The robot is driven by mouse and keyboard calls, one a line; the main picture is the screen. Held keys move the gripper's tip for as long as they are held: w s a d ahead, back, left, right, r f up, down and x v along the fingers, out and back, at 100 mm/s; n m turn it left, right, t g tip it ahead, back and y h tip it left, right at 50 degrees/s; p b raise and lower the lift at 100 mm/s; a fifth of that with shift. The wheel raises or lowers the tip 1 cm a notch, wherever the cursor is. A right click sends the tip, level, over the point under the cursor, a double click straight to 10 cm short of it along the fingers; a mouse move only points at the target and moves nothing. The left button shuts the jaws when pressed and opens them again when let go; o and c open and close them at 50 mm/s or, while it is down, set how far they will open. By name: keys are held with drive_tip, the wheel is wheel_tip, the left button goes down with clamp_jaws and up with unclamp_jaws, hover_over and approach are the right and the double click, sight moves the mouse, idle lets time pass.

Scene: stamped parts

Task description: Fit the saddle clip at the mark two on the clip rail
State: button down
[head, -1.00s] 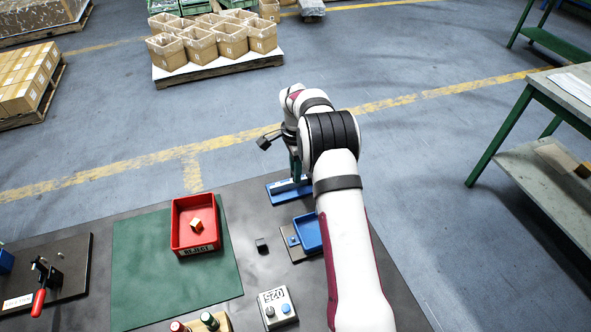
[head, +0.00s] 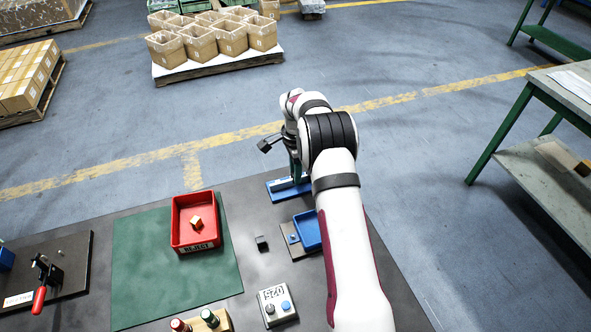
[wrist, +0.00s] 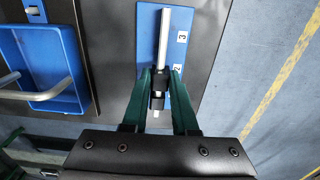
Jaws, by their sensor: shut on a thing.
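The clip rail is a pale rod (wrist: 164,36) running along a blue base (wrist: 147,22) in the wrist view; the base also shows in the head view (head: 281,193). Labels 3 (wrist: 182,37) and 2 (wrist: 178,68) are on the base to the right of the rod. My gripper (wrist: 160,78) has green fingers on both sides of the rod beside label 2. It is shut on the dark saddle clip (wrist: 158,100), which lies at the rod between the fingers. I cannot tell whether the clip is seated. My arm hides most of this in the head view.
A blue tray (wrist: 68,99) stands left of the rail in the wrist view. In the head view a red reject bin (head: 195,246) holds a small block, and a small black block (head: 261,243) lies on the dark bench. A button box (head: 278,306) is at the front.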

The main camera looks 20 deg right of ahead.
drive_tip(key=shift+f, duration=0.75)
drive_tip(key=c, duration=0.6)
unclamp_jaws()
wheel_tip(320, 180, up, 16)
drive_tip(key=shift+f, duration=0.1)
